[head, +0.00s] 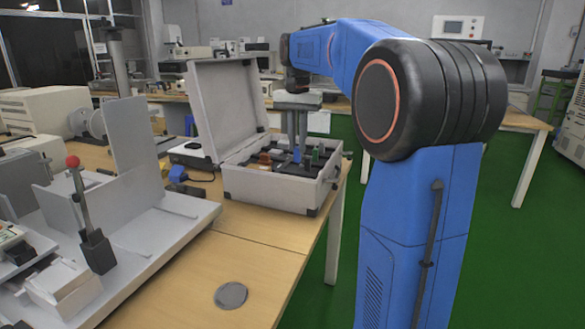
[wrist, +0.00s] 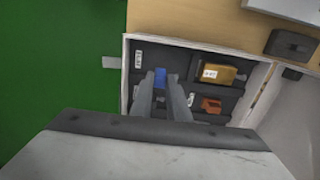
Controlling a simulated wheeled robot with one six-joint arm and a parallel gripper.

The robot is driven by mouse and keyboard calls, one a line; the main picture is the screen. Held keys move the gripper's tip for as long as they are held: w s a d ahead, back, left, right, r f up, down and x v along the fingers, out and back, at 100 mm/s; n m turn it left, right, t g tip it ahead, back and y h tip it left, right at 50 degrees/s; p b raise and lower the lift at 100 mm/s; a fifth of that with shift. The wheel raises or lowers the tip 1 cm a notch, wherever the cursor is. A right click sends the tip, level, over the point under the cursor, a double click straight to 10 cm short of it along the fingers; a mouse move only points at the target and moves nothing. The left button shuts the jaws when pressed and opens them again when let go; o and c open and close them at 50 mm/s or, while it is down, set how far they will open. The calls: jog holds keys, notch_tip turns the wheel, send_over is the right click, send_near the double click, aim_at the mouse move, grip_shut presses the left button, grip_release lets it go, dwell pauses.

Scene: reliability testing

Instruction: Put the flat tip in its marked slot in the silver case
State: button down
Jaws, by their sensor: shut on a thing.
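The silver case (head: 268,188) stands open on the wooden table, its lid raised at the back left. Its dark, divided insert also shows in the wrist view, where the case rim (wrist: 126,75) is at the left. My gripper (head: 298,152) points down over the case's middle. In the wrist view my gripper (wrist: 160,84) is shut on a small blue piece (wrist: 160,74), likely the flat tip. The blue piece is at the insert in the picture; I cannot tell whether it touches the bottom. White labels mark several compartments. The fingers hide the slot beneath.
An amber block (wrist: 214,74) and an orange piece (wrist: 211,104) sit in compartments right of my fingers. A lever with a red knob (head: 73,162) is at the left. A grey disc (head: 231,295) lies in front.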

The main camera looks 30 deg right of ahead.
aim_at(298, 162)
jog(key=shift+f, duration=3.2)
jog(key=shift+f, duration=0.15)
jog(key=c, duration=1.7)
grip_release()
notch_tip(298, 162, up, 12)
jog(key=shift+r, duration=0.15)
